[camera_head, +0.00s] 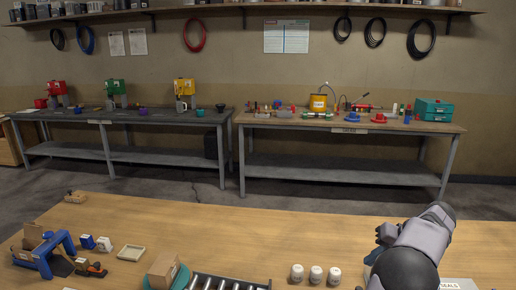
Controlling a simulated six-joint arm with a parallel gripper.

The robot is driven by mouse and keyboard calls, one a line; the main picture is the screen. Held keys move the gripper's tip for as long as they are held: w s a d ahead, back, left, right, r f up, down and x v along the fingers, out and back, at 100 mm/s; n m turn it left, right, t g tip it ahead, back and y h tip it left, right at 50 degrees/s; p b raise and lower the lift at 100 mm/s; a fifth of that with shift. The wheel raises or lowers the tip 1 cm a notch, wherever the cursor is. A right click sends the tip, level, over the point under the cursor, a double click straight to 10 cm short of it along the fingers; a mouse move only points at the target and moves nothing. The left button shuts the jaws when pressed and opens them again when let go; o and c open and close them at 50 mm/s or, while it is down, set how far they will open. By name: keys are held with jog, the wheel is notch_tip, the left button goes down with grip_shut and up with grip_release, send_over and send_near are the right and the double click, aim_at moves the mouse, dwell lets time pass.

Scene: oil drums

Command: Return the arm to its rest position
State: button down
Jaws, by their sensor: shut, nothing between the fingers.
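My arm (415,245) rises from the bottom edge at the right, over the near wooden table (240,225). A dark rounded joint and a grey link of it show, with a smaller dark part on its left side. I cannot make out any gripper fingers in this view. No object shows in contact with the visible part of the arm.
On the near table are a blue clamp-like frame (45,250), a shallow tray (130,253), a cardboard box (163,269), a rack of metal cylinders (228,283) and white-capped containers (316,274). The table's middle is clear. Two workbenches stand behind.

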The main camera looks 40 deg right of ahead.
jog(key=w+a+n+g+y, duration=0.1)
jog(key=w+a+n+g, duration=0.1)
jog(key=w+a, duration=1.1)
jog(key=a+f+n+g, duration=0.2)
jog(key=a+f+n, duration=0.1)
jog(key=a, duration=1.6)
jog(key=s+a+f+n+g, duration=0.1)
jog(key=s+a, duration=0.4)
jog(key=a, duration=0.5)
jog(key=s+a+f+n+g+h, duration=0.1)
jog(key=s+a+f+n, duration=0.2)
jog(key=s+a, duration=0.3)
jog(key=shift+s+a+f+n+p, duration=0.15)
jog(key=shift+s+a+n+p, duration=0.35)
jog(key=shift+a, duration=1.45)
jog(key=shift+w, duration=0.15)
